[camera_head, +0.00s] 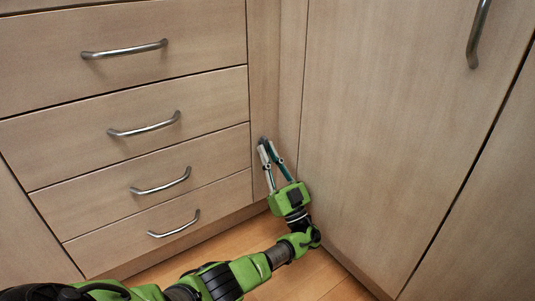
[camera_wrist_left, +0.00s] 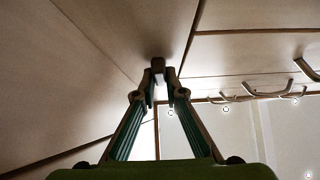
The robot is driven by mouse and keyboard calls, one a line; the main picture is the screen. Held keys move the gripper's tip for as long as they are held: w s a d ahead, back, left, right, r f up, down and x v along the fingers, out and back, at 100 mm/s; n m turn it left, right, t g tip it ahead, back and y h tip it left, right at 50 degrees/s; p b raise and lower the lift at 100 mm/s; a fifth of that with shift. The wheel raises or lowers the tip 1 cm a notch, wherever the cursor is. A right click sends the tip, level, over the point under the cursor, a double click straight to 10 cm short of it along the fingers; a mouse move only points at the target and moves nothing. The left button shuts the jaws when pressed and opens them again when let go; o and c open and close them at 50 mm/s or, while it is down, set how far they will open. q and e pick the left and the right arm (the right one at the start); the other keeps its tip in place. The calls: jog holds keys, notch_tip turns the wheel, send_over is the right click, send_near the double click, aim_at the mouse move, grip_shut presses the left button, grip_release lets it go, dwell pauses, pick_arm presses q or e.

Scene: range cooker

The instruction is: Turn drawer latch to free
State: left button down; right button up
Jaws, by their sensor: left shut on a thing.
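My left gripper (camera_head: 264,147) reaches up into the narrow corner between the drawer stack and the tall cabinet door. Its two fingers close on a small dark piece, which I take for the drawer latch (camera_head: 263,139). In the left wrist view the latch (camera_wrist_left: 158,65) shows as a small dark block between the fingertips (camera_wrist_left: 161,80). The fingertips cover most of it, so I cannot tell which way it is turned. My right gripper is in neither view.
Several wooden drawers with curved metal handles, such as the top handle (camera_head: 124,50), stand shut at the left. A tall cabinet door (camera_head: 400,130) with a metal handle (camera_head: 477,34) closes off the right. Bare wooden floor (camera_head: 300,280) lies below.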

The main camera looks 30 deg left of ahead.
pick_arm(q)
jog(key=shift+f, duration=0.1)
dwell(0.3)
jog(key=c, duration=2.1)
grip_release()
jog(key=v, duration=0.7)
jog(key=shift+d+f, duration=0.1)
jog(key=shift+f, duration=0.05)
